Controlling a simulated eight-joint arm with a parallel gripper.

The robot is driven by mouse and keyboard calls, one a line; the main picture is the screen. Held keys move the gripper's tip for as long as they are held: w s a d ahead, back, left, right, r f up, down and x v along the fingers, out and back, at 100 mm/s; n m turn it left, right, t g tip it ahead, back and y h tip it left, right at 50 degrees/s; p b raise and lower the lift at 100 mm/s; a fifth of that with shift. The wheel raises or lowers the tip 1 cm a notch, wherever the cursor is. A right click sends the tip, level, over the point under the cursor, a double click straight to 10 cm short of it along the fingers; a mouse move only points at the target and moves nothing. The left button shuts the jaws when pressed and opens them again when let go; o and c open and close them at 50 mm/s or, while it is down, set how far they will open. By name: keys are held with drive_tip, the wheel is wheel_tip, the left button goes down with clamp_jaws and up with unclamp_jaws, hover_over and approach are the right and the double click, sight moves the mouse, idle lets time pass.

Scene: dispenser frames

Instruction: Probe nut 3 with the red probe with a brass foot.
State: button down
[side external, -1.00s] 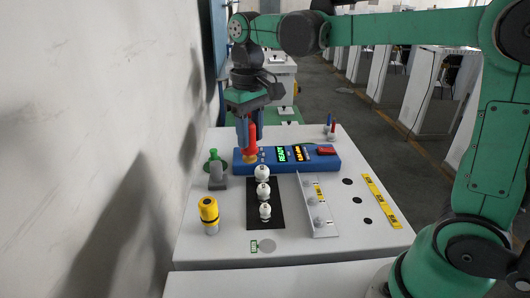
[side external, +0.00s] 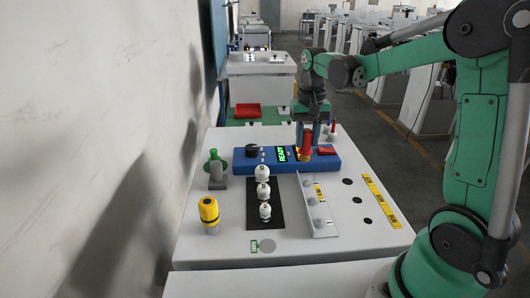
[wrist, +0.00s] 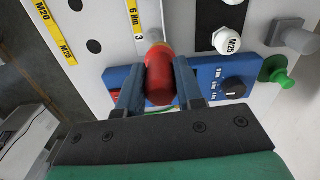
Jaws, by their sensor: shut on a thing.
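My gripper (side external: 307,133) is shut on the red probe (side external: 307,143) and holds it upright over the right part of the blue box. In the wrist view the probe (wrist: 159,78) sits between the two fingers. Its brass foot (side external: 307,158) shows at the lower end; whether it touches the box I cannot tell. A pale sloped plate (side external: 306,208) in front carries several grey nuts. The nut nearest the box (side external: 309,183) stands just in front of the probe. In the wrist view a "3" is printed on the plate (wrist: 139,37) beside a yellow "6 Nm" label.
The blue box (side external: 240,163) has a black knob (side external: 252,150), lit displays and a red part (side external: 327,151). White knobs (side external: 263,190) stand on a black mat (side external: 278,222). A green-topped piece (side external: 214,155) and a yellow tool (side external: 208,210) stand left. Dark holes and yellow labels lie right.

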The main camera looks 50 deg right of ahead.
sight(310, 151)
drive_tip(key=shift+s+d+f+m, duration=0.3)
drive_tip(key=shift+d+f, duration=0.2)
drive_tip(key=shift+d, duration=0.05)
drive_tip(key=shift+f, duration=2.45)
drive_tip(key=shift+f, duration=0.3)
drive_tip(key=shift+r, duration=3.05)
drive_tip(key=shift+a, duration=0.1)
